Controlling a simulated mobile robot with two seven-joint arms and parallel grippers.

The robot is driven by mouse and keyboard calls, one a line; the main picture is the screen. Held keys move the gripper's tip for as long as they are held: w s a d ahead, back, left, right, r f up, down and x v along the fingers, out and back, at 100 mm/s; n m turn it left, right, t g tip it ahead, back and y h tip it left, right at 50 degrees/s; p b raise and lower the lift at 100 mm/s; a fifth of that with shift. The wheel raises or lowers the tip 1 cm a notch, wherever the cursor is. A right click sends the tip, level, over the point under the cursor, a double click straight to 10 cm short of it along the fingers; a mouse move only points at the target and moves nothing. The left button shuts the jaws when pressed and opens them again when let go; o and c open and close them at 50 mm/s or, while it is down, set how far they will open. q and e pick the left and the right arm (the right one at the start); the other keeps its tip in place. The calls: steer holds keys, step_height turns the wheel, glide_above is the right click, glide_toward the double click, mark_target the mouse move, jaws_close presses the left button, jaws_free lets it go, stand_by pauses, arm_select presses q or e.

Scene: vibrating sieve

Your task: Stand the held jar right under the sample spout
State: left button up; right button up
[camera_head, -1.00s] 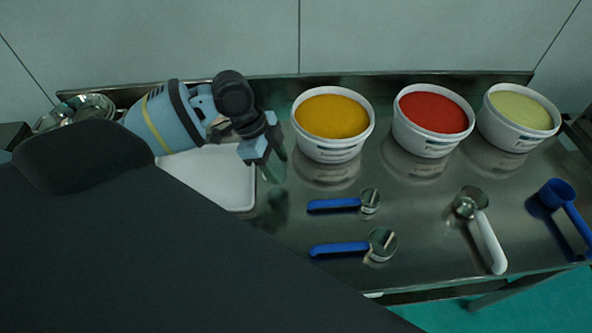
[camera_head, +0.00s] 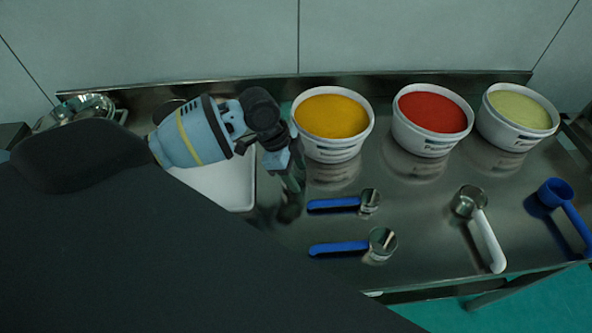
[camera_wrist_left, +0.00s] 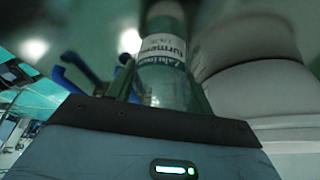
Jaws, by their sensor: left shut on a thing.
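My left gripper (camera_head: 291,182) points down over the metal table, just left of and in front of the tub of orange-yellow powder. It is shut on a clear jar (camera_wrist_left: 165,60) with a printed label that reads in part "turmeric"; the left wrist view shows the jar between the fingers. In the head view the jar is hard to make out against the fingers and the table's reflections. No sample spout or sieve can be made out in either view. My right gripper is not in view.
White tubs hold orange-yellow (camera_head: 332,117), red (camera_head: 434,112) and pale green powder (camera_head: 521,108). Two blue-handled scoops (camera_head: 338,204) (camera_head: 340,248), a white-handled scoop (camera_head: 488,240) and a blue scoop (camera_head: 572,218) lie in front. A white tray (camera_head: 235,190) is left; metal bowls (camera_head: 82,106) stand behind.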

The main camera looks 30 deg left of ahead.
arm_select(q)
steer(key=o, duration=1)
steer(key=shift+f, duration=0.1)
steer(key=shift+c, duration=0.2)
steer(key=shift+o, duration=0.5)
steer(key=v, duration=1.2)
steer(key=shift+p, duration=0.45)
